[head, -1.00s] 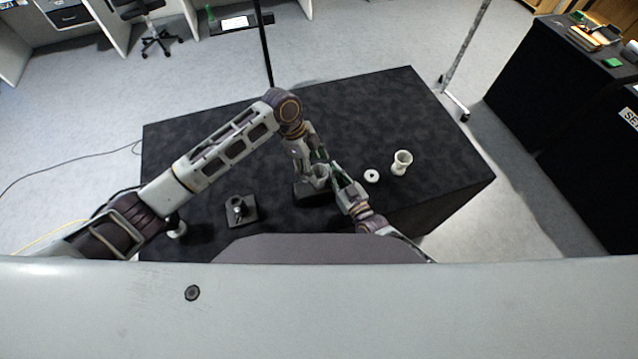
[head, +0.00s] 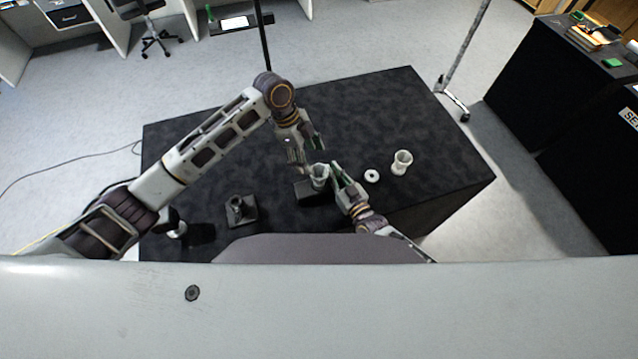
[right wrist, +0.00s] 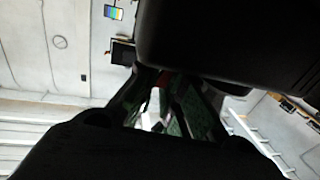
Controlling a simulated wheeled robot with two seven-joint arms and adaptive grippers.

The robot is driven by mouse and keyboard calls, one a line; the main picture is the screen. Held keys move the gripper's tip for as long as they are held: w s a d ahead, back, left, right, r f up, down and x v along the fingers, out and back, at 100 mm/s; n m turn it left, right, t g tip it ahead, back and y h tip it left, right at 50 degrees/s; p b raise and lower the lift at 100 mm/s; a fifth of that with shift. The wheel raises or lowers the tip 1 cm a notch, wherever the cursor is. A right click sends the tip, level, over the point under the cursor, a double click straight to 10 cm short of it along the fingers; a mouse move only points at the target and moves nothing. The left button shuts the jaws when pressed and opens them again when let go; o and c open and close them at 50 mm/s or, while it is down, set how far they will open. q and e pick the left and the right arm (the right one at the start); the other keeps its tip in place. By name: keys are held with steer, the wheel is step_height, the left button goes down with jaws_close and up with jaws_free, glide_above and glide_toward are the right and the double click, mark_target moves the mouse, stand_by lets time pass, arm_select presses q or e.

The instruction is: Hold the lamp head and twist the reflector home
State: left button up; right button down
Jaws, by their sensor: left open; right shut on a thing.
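A pale grey flared piece (head: 319,172), which looks like the lamp head with its reflector, stands upright on a dark block (head: 308,192) near the middle of the table. I cannot tell where head and reflector meet. My right gripper (head: 337,176) is at its right side, shut on it; the fingers hide part of it. In the right wrist view the green-padded fingers (right wrist: 178,110) show dark and the held part is unclear. My left gripper (head: 307,148) is open and empty just behind and above the flared piece, fingers apart.
A white ring (head: 372,176) and a pale flared cup (head: 402,160) stand to the right on the black table (head: 385,105). A dark stand with a tube (head: 240,208) is at the left front, and a pale-based object (head: 177,230) near my left arm. The table's back is clear.

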steer(key=c, duration=1.5)
jaws_free()
steer(key=shift+o, duration=0.2)
steer(key=shift+s, duration=0.15)
steer(key=shift+v, duration=5.85)
steer(key=shift+s+d, duration=0.1)
steer(key=shift+d, duration=0.1)
